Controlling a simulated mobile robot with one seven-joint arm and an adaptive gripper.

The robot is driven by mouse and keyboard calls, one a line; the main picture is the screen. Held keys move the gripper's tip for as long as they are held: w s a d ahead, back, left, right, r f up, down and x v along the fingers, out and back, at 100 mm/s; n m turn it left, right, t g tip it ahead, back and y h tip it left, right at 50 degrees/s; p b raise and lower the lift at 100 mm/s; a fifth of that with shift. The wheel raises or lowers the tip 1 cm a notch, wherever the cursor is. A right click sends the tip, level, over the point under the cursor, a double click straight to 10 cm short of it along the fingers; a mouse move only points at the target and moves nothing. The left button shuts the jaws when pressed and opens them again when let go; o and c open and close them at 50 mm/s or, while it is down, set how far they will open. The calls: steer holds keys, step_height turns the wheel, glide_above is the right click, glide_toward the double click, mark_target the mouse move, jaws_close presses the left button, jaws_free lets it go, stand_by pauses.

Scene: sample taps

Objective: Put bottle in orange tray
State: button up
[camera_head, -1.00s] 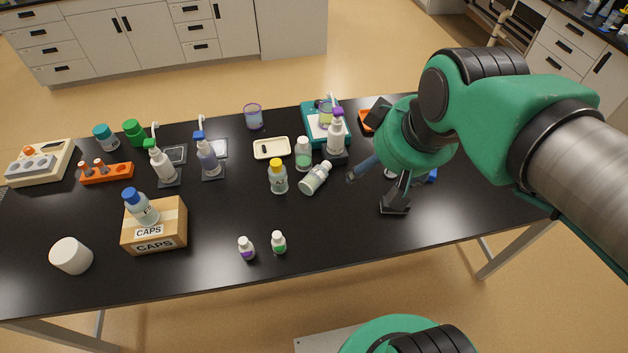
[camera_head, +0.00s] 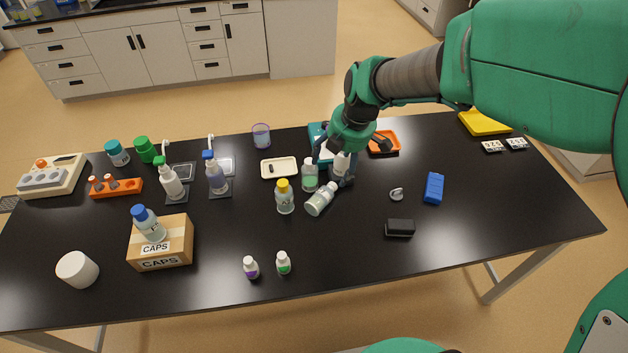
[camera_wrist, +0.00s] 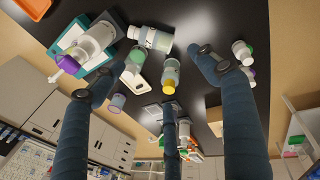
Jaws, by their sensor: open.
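The orange tray (camera_head: 384,142) lies at the back right of the black table, and part of it shows at the top left of the wrist view (camera_wrist: 35,8). Several bottles stand near my gripper: a white-capped one with green contents (camera_head: 310,174), a yellow-capped one (camera_head: 285,197) and a pump bottle (camera_head: 342,164) partly covered by my gripper. Another white-capped bottle (camera_head: 321,199) lies on its side in front of them; it also shows in the wrist view (camera_wrist: 150,39). My gripper (camera_head: 338,166) is open, its fingers apart with nothing held, above this group.
A teal scale (camera_head: 319,141) is behind the bottles. A cream dish (camera_head: 279,168) lies to their left. A blue block (camera_head: 433,188) and a black block (camera_head: 400,228) lie at the right. Two small bottles (camera_head: 251,267) (camera_head: 283,263) stand near the front edge. The right front is clear.

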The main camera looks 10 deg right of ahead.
mark_target(317, 196)
steer(key=w+a+f+n, duration=0.1)
steer(key=w+f+n, duration=0.4)
steer(key=f, duration=0.5)
steer(key=shift+n+g, duration=0.4)
steer(key=shift+n, duration=0.2)
steer(key=shift+w+a, duration=0.1)
steer(key=shift+b+x, duration=0.3)
steer(key=shift+x, duration=4)
steer(key=shift+a+f, duration=0.1)
steer(key=shift+a+b+x, duration=0.2)
steer(key=shift+b+x, duration=0.2)
steer(key=shift+x, duration=2.15)
